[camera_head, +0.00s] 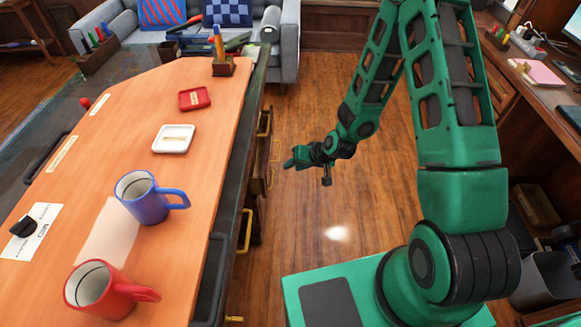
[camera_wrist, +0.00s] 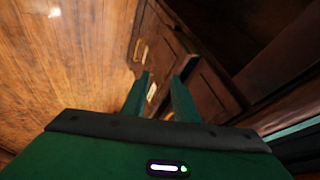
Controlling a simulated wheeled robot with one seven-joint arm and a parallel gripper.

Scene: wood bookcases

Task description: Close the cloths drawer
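The wooden desk's drawer side shows along its right edge in the head view, with dark drawer fronts (camera_head: 257,172) and brass handles (camera_head: 275,150). Some fronts seem to stick out past the desktop edge, but I cannot tell how far, nor which is the cloths drawer. My gripper (camera_head: 288,163) is to the right of these fronts, apart from them, above the floor. In the wrist view, my gripper's two green fingers (camera_wrist: 160,82) are apart with nothing between them. Dark wood drawer fronts (camera_wrist: 160,38) with handles (camera_wrist: 141,51) lie beyond the fingertips. Drawer contents are hidden.
The desktop (camera_head: 135,95) carries a blue mug (camera_head: 143,200), a red mug (camera_head: 96,290), a white tray (camera_head: 173,139) and a red tray (camera_head: 194,99). A grey sofa (camera_head: 282,40) stands at the back. The wooden floor (camera_head: 310,215) right of the desk is clear.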

